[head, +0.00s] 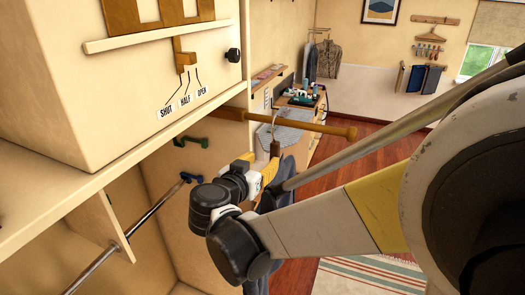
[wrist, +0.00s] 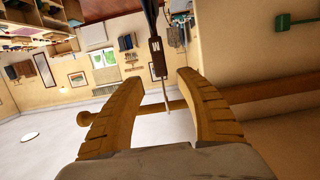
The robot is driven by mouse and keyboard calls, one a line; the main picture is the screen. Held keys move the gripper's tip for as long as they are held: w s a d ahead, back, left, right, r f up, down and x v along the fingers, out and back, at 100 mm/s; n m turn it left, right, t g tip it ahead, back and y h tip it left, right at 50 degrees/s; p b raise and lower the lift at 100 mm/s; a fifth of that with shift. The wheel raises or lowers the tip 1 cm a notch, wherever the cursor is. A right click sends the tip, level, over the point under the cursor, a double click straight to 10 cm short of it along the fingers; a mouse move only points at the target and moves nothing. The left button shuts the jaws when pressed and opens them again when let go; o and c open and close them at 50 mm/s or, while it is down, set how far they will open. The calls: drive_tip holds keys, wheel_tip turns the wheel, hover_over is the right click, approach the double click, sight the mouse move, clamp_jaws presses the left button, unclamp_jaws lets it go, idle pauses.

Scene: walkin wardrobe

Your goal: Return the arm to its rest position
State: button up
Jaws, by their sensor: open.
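My arm reaches in from the right in the head view and bends at a dark elbow. My gripper (head: 264,166) is beside a wooden rail (head: 315,126), partly hidden behind my own wrist. In the wrist view, which is upside down, my gripper (wrist: 157,80) is open with its two curved yellow-brown fingers apart. A brown piece with a thin hook (wrist: 157,58) stands in the gap between the fingers, its hook at the rail (wrist: 178,106). The brown piece (head: 275,148) also shows in the head view, with dark blue material below it. I cannot tell whether the fingers touch it.
A cabinet with a wooden lever (head: 185,60) and SHUT, HALF, OPEN labels is at upper left. A metal rod (head: 130,232) runs below its shelf. Green and blue pegs (head: 192,142) stick out of the panel. A striped rug (head: 370,280) lies on the red floor.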

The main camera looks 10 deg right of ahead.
drive_tip(key=s+d+f+n+g+y+b, duration=0.2)
drive_tip(key=s+d+f+b, duration=0.3)
drive_tip(key=f+b, duration=0.5)
drive_tip(key=s+d+f+n+g+y+b, duration=0.25)
drive_tip(key=s+f+b, duration=0.45)
drive_tip(key=f, duration=0.5)
drive_tip(key=s+a+f+n+y+b, duration=0.1)
drive_tip(key=s+f+y+b, duration=0.1)
drive_tip(key=s+f+b, duration=0.3)
drive_tip(key=s+a+f+n+y+b, duration=0.1)
drive_tip(key=s+a+f+y+b, duration=0.1)
drive_tip(key=s+f+b, duration=0.4)
wheel_tip(320, 180, down, 6)
drive_tip(key=g+b, duration=0.1)
drive_tip(key=b, duration=0.2)
drive_tip(key=shift+r+n+y+b, duration=0.2)
drive_tip(key=shift+n+y+b, duration=0.1)
drive_tip(key=shift+n+y, duration=0.05)
drive_tip(key=shift+a, duration=0.1)
